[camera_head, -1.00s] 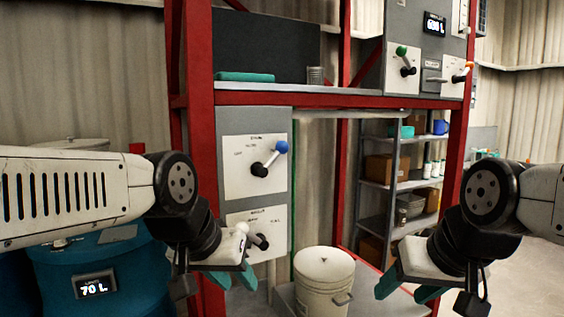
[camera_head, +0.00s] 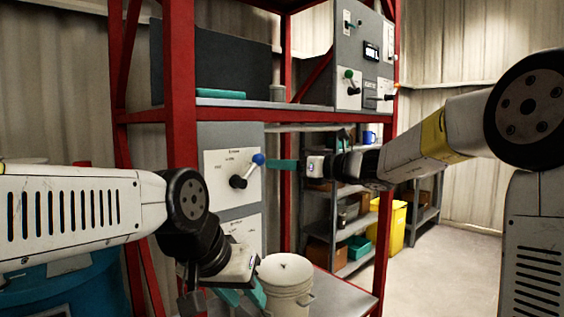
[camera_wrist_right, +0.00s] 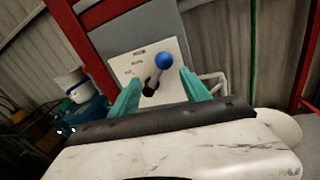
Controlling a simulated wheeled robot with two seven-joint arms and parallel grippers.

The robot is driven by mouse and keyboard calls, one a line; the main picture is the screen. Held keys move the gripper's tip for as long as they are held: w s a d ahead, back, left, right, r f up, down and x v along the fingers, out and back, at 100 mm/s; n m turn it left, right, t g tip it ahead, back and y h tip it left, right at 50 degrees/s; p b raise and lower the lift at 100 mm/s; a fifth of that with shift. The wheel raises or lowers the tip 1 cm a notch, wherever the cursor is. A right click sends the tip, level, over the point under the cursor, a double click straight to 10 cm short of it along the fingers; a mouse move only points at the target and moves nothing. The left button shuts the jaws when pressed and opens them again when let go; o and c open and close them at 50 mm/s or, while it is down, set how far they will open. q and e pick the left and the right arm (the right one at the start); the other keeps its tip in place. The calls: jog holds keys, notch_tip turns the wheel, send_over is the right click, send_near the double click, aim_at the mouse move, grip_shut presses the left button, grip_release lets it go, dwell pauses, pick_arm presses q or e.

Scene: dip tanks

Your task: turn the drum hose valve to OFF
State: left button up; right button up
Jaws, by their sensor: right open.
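A lever valve with a blue ball knob (camera_head: 258,159) sits on a white plate (camera_head: 216,166) on the grey panel, its lever pointing up and right. The plate's lettering is too small to read. My right gripper (camera_head: 276,165) is open, its teal fingertips just right of the knob. In the right wrist view, the blue knob (camera_wrist_right: 164,60) shows between and slightly beyond the open fingertips (camera_wrist_right: 160,75); I cannot tell if they touch. My left gripper (camera_head: 243,294) is open and empty, low in front of the panel. A second plate (camera_head: 243,231) below is partly hidden by my left arm.
A red rack post (camera_head: 181,90) stands left of the panel. A white bucket (camera_head: 287,280) stands low beside my left gripper. A blue drum (camera_head: 80,285) is behind my left arm.

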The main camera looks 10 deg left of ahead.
aim_at(264, 160)
jog(key=shift+m, duration=0.5)
jog(key=x, duration=0.5)
jog(key=w+x, duration=0.1)
jog(key=x, duration=0.2)
jog(key=shift+d+r, duration=0.2)
jog(key=shift+r, duration=0.15)
jog(key=shift+c, duration=0.4)
grip_shut()
